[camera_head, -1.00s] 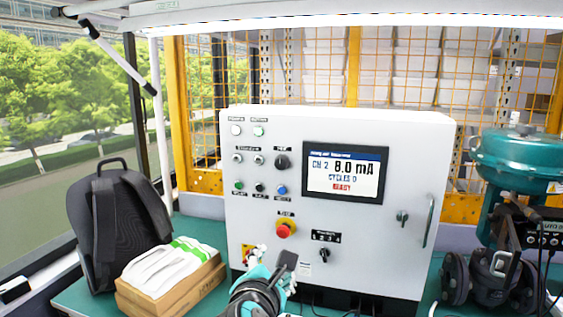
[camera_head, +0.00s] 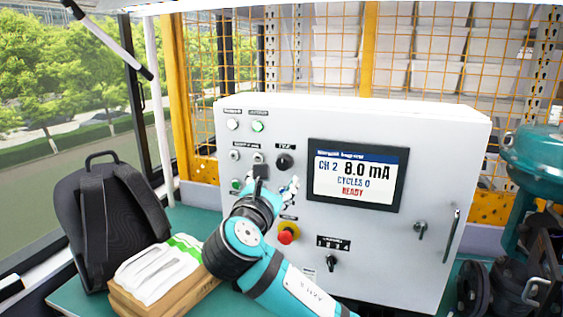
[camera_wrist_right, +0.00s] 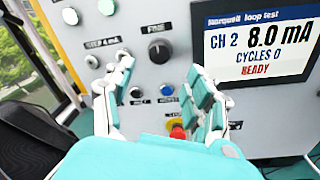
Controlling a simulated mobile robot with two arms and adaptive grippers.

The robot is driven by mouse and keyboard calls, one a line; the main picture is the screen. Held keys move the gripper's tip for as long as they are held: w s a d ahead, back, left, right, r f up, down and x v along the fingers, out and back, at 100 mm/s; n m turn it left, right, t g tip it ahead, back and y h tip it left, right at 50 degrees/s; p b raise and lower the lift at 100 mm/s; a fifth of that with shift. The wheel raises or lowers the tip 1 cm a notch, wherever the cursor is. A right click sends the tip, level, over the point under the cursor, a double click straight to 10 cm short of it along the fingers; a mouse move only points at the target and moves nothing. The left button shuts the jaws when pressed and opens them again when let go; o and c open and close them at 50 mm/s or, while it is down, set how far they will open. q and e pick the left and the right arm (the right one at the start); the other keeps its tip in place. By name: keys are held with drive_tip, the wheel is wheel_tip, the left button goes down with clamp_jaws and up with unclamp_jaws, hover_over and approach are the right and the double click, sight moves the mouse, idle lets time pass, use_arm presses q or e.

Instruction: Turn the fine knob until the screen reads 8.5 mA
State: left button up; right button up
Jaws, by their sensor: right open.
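The fine knob (camera_head: 284,161) is a round black knob on the upper left part of the white panel, left of the screen. It also shows in the right wrist view (camera_wrist_right: 160,50), beyond and between my fingertips. The screen (camera_head: 355,174) reads CH 2, 8.0 mA, CYCLES 0, READY; the same reading shows in the right wrist view (camera_wrist_right: 262,45). My right gripper (camera_wrist_right: 160,68) is open and empty, facing the panel with a finger on each side of the knob in view. In the head view the right gripper (camera_head: 277,183) appears just below the knob. My left gripper is not in view.
A red emergency button (camera_head: 288,233) and a black selector (camera_head: 331,263) sit lower on the panel. Small switches and blue and black buttons surround the knob. A backpack (camera_head: 105,225) and a cardboard box (camera_head: 165,296) stand left; a teal valve actuator (camera_head: 540,165) stands right.

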sight(282, 165)
drive_tip(key=x, duration=0.3)
drive_tip(key=shift+w+r+p, duration=0.2)
drive_tip(key=shift+r+p, duration=0.05)
drive_tip(key=shift+p, duration=0.15)
drive_tip(key=shift+p+x, duration=0.3)
drive_tip(key=shift+x, duration=0.95)
drive_tip(key=shift+w+d+f, duration=0.15)
drive_tip(key=shift+w+f, duration=0.05)
drive_tip(key=shift+w, duration=0.3)
clamp_jaws()
drive_tip(key=shift+f+m+b, duration=0.2)
drive_tip(key=shift+m+b, duration=0.4)
drive_tip(key=shift+m, duration=1.1)
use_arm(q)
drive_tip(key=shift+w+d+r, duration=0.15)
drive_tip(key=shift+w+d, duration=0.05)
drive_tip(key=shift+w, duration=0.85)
use_arm(e)
drive_tip(key=shift+r+m, duration=0.15)
drive_tip(key=shift+m, duration=0.15)
